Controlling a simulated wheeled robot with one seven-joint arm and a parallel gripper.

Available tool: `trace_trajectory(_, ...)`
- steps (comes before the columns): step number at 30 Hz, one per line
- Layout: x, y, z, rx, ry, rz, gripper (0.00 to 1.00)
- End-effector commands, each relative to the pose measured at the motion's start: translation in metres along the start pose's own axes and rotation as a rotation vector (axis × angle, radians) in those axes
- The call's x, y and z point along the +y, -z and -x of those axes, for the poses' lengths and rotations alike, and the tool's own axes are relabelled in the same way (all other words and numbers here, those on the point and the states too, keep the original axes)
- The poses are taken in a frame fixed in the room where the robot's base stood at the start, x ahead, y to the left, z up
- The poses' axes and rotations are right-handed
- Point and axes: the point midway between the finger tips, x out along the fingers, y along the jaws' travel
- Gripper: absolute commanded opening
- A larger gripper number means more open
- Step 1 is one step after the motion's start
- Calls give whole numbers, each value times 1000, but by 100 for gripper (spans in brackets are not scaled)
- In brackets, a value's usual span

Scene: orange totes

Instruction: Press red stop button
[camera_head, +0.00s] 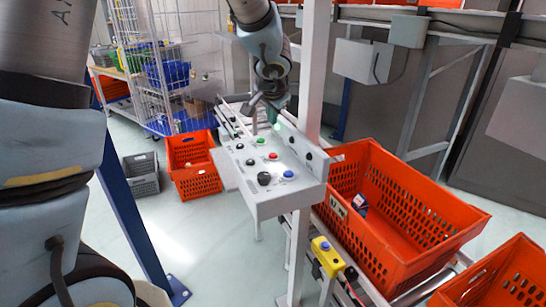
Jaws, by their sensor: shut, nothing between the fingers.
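A grey control panel (300,195) stands mid-picture with a sloped top. Its red button (272,155) sits near the middle of that face, unobstructed. A green button (260,141) is just behind it, a blue button (288,173) nearer the front right, and black knobs (264,179) to the left and front. My gripper (256,118) is shut and empty, pointing down over the back part of the panel, behind the green and red buttons. Whether its tip touches the panel is unclear.
A large orange tote (405,245) stands to the right, another (192,165) on the floor at left beside a grey crate (141,174). A yellow button box (327,256) is below the panel. A wire cage cart (170,70) stands behind.

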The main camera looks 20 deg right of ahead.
Motion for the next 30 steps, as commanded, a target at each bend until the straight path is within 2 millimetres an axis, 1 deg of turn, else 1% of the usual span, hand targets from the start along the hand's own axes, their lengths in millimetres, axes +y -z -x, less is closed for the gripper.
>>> trace_trajectory(1,4,-4,-7,-1,0,-1,0)
trace_trajectory(15,30,-31,-57,0,0,0,0)
trace_trajectory(21,34,-34,-64,0,0,-1,0)
trace_trajectory(30,34,-34,-63,0,0,-1,0)
